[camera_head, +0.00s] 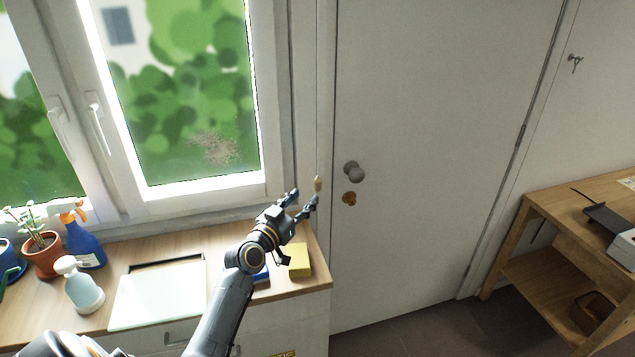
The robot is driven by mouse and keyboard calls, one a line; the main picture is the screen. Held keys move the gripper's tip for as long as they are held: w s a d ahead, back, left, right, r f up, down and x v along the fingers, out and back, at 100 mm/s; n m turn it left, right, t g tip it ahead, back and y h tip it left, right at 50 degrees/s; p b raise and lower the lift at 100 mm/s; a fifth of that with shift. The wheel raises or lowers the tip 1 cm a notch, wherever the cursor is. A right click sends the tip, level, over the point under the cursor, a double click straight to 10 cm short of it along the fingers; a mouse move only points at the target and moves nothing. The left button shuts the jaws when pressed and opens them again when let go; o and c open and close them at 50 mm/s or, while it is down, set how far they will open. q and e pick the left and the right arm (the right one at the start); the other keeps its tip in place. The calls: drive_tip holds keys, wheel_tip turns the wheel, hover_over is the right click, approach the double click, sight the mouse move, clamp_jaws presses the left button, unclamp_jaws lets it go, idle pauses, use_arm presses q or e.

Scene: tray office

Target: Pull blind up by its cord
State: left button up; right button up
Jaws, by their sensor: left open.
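A small tan cord knob (318,184) hangs to the right of the window, near the door frame. The cord above it is too thin to make out clearly. The blind itself does not show; the window panes in view are uncovered. My left gripper (305,199) reaches up from below, open, with its fingertips just below and left of the knob. I cannot tell whether a finger touches the knob. My right gripper is not in view.
A counter (225,235) under the window holds a blue spray bottle (84,246), a white bottle (81,288), a potted plant (42,258), a white tray (160,292) and a yellow sponge (299,261). A closed door (430,130) stands right; a wooden table (560,205) is beyond it.

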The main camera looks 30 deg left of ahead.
sight(316, 187)
use_arm(q)
drive_tip(key=w, duration=0.8)
drive_tip(key=shift+w+a, duration=0.2)
drive_tip(key=shift+a, duration=0.1)
drive_tip(key=shift+c, duration=0.5)
clamp_jaws()
